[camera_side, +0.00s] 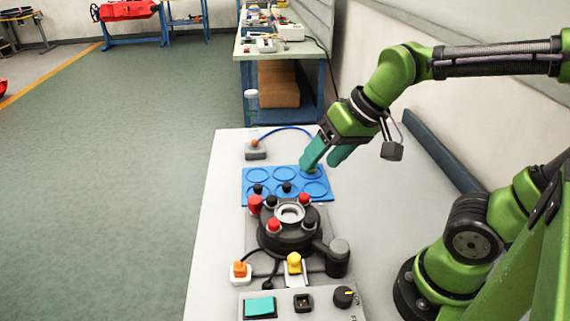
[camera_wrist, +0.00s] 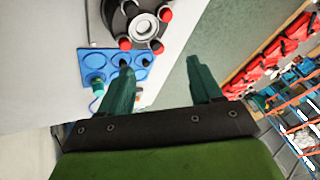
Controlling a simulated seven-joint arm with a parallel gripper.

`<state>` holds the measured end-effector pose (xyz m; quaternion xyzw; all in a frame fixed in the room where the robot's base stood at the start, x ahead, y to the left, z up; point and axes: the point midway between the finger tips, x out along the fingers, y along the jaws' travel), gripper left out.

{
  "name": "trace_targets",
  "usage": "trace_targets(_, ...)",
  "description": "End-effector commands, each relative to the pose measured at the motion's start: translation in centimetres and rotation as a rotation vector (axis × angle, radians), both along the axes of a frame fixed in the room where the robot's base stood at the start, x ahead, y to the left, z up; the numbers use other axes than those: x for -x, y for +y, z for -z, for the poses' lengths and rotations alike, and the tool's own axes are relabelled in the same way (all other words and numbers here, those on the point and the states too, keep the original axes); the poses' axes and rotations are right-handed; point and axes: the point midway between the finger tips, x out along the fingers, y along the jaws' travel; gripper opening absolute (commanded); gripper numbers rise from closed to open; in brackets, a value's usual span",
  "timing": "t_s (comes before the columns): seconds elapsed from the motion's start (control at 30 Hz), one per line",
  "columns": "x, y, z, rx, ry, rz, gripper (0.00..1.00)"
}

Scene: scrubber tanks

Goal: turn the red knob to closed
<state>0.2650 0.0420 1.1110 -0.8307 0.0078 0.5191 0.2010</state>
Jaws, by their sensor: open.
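A dark round device (camera_side: 290,240) stands on the white bench, with a pale ring in its top. Several red-topped pieces sit around it: one at left (camera_side: 255,204), one at right (camera_side: 304,198) and one in front (camera_side: 274,224). I cannot tell which of these, if any, is the red knob, or its setting. The device also shows in the wrist view (camera_wrist: 143,27). My gripper (camera_side: 325,155), with teal fingers, is open and empty above the back right of the blue tray, apart from the device. In the wrist view its fingers (camera_wrist: 160,66) are spread wide.
The blue tray (camera_side: 247,183) with ringed places lies behind the device. A clear tube on a grey base (camera_side: 255,152) stands farther back. In front are a yellow-topped piece (camera_side: 294,263), an orange-topped piece (camera_side: 240,269) and a black dial (camera_side: 344,297). The bench's right side is clear.

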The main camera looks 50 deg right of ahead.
Motion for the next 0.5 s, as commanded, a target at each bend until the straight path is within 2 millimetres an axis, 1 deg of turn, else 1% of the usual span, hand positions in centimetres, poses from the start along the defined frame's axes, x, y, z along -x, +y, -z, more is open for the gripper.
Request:
trace_targets(0.03,0.7,-0.1,-0.2,-0.002,-0.022,0.010,0.64)
trace_targets(0.1,1.4,-0.2,-0.2,-0.005,-0.046,0.023,0.64)
trace_targets(0.2,2.2,-0.4,-0.3,-0.005,-0.077,0.037,0.64)
trace_targets(0.37,2.9,-0.6,-0.7,-0.001,-0.112,0.049,0.64)
trace_targets(0.5,3.0,-0.9,-1.3,0.000,-0.133,0.059,0.64)
